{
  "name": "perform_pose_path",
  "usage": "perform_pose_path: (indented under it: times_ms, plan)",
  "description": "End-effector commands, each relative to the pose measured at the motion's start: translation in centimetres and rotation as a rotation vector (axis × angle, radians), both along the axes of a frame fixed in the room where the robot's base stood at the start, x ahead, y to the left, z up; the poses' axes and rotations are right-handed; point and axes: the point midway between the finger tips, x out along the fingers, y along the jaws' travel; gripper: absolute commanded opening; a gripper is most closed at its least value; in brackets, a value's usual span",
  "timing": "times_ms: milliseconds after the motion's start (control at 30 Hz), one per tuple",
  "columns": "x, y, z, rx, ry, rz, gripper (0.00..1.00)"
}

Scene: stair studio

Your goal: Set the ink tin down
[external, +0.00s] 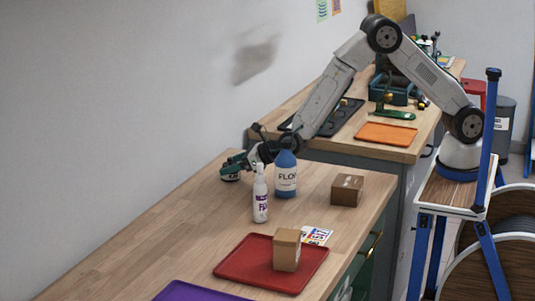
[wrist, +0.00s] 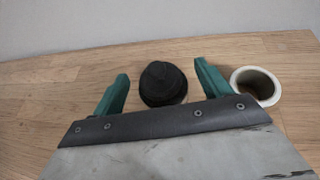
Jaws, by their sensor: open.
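A black, round, stepped-top object (wrist: 163,84), which I take to be the ink tin, stands on the wooden bench top (wrist: 50,115). It is between the two green fingers of my gripper (wrist: 160,85), which are spread apart. A gap shows at its left, and a narrower one at its right. In the external view my gripper (external: 236,163) is low over the far left part of the bench, behind the white bottle. The tin is hard to tell from the fingers there.
A white ring-shaped roll (wrist: 255,86) stands just right of the right finger. Close by are a white spray bottle (external: 260,199) and a blue bottle (external: 286,180). A brown box (external: 347,190) and a red tray (external: 235,267) bearing a carton (external: 287,255) are nearer. The left bench is clear.

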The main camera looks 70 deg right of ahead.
Motion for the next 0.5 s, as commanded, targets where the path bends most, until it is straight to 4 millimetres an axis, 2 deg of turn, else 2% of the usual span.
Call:
perform_pose_path:
  times_ms: [200,300,500]
  plan:
    - [-4.1,-0.7,1.9,0.001,-0.001,0.002,0.77]
    - [-3.7,-0.7,4.4,0.004,-0.004,0.0,0.77]
    - [-3.7,-0.7,7.5,0.002,-0.003,-0.001,0.77]
